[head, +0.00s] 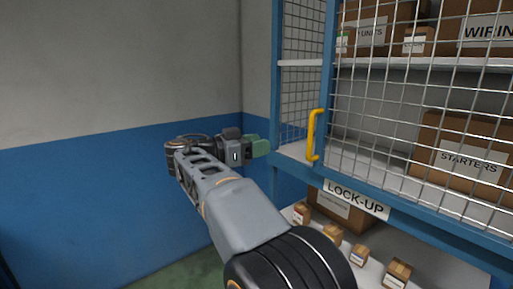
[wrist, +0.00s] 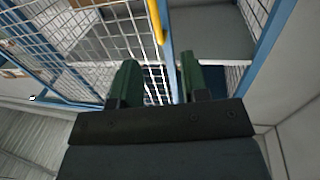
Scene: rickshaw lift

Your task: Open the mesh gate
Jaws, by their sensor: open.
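The mesh gate (head: 400,105) is a blue-framed wire grid across the front of a shelf unit; I cannot tell whether it is fully shut. Its yellow bar handle (head: 314,135) stands upright near the gate's left edge. My gripper (head: 262,147) is to the left of the handle and apart from it, with its green fingers pointing right. In the wrist view my gripper (wrist: 158,78) is open and empty. The yellow handle (wrist: 156,20) shows there beyond the fingertips, at the top, and the mesh gate (wrist: 85,45) fills the left.
Cardboard boxes, one marked STARTERS (head: 465,155), sit on the shelves behind the mesh. A LOCK-UP sign (head: 356,198) is on the rail below. Small boxes (head: 397,273) stand on the lower shelf. A blue-and-grey wall (head: 80,200) is at the left.

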